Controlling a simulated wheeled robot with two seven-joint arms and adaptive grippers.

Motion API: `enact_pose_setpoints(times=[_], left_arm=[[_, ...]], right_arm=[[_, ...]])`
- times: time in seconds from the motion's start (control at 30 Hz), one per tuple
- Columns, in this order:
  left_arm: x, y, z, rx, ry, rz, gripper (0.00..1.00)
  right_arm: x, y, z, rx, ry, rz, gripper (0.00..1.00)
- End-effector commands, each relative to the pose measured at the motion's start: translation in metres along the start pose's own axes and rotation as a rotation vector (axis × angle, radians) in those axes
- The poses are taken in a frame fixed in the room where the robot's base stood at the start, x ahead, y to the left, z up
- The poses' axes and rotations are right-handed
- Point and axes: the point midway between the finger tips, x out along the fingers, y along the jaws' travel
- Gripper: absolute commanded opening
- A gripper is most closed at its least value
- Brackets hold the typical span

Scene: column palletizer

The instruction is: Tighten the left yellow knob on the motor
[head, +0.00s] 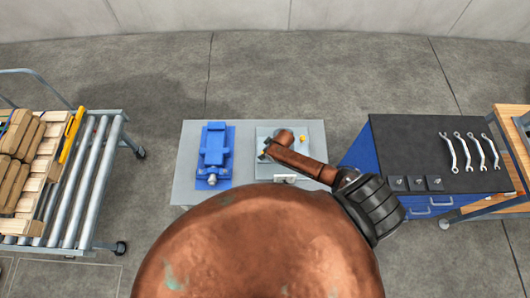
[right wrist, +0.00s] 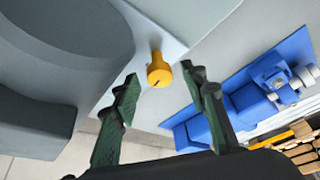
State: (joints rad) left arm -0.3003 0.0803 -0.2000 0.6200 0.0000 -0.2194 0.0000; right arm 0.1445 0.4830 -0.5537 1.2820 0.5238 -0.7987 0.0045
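The motor sits on a pale plate (head: 317,135) on the grey table; in the head view my right arm covers most of it. In the right wrist view its grey rounded body (right wrist: 60,35) fills the upper left. A yellow knob (right wrist: 159,70) stands on the plate beside it, with a dark line on its face. My right gripper (right wrist: 158,82) is open, its green fingers on either side of the knob with visible gaps. Another yellow knob (head: 302,138) shows right of the arm in the head view. My left gripper is not in view.
A blue vise (head: 213,150) stands left of the motor on the grey table (head: 188,135). A dark-topped blue cabinet (head: 415,145) with several wrenches (head: 468,152) is at the right. A roller cart (head: 85,185) with boxes stands at the left. Floor behind the table is clear.

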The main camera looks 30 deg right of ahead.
Motion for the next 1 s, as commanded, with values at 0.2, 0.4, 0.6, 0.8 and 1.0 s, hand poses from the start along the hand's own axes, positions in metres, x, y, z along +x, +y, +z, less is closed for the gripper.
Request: enact_pose_setpoints(times=[0.2,0.4,0.6,0.8,1.0], left_arm=[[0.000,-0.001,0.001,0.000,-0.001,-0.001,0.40],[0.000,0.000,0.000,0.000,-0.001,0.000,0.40],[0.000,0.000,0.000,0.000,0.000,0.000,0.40],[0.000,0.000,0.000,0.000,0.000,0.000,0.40],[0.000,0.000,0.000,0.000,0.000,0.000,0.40]], right_arm=[[-0.012,0.001,0.000,0.000,0.000,0.001,0.40],[-0.046,0.001,0.001,-0.002,0.002,0.001,0.40],[-0.084,0.001,0.000,-0.002,0.001,0.001,0.40],[-0.111,0.000,0.000,0.000,0.001,0.000,0.40],[-0.120,0.000,0.000,-0.001,-0.001,0.000,0.40]])
